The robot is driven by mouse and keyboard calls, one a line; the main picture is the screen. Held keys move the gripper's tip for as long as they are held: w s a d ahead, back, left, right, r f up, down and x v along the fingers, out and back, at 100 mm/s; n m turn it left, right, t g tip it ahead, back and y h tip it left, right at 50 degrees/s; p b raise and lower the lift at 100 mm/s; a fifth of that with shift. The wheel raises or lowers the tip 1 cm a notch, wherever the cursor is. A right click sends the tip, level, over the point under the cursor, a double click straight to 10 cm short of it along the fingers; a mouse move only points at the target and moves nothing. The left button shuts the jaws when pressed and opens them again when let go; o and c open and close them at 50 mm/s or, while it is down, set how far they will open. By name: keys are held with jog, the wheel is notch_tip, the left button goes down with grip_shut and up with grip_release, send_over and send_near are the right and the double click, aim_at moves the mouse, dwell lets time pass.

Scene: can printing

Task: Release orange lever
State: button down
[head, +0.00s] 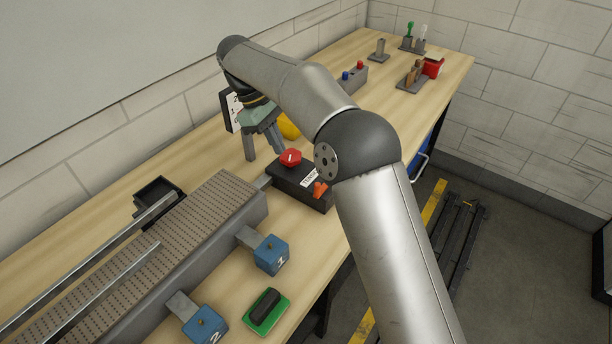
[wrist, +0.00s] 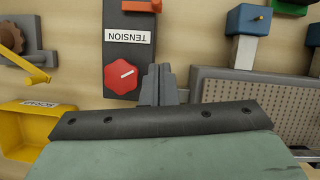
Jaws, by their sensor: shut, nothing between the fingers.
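The orange lever (head: 320,188) sits at the front right end of the dark tension box (head: 296,188). Its lower part also shows at the top edge of the wrist view (wrist: 141,5), largely cut off. A red knob (head: 290,157) with a white pointer line sits on the same box; it shows in the wrist view (wrist: 124,77) beside a white TENSION label (wrist: 129,36). My gripper (wrist: 160,72) is shut and empty, its fingers just right of the knob. In the head view my gripper (head: 277,148) is behind the knob, apart from the lever.
A perforated conveyor (head: 190,225) with blue blocks (head: 271,254) lies left of the box. A yellow SCRAP bin (wrist: 24,125) stands on the box's other side. A green pad with a black piece (head: 266,311) lies at the front edge.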

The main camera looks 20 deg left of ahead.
jog(key=s+d+f+p, duration=0.1)
jog(key=d+f, duration=0.6)
jog(key=f, duration=0.1)
jog(key=shift+d+p, duration=0.15)
jog(key=shift+p, duration=0.15)
jog(key=shift+s, duration=0.1)
jog(key=shift+d, duration=0.15)
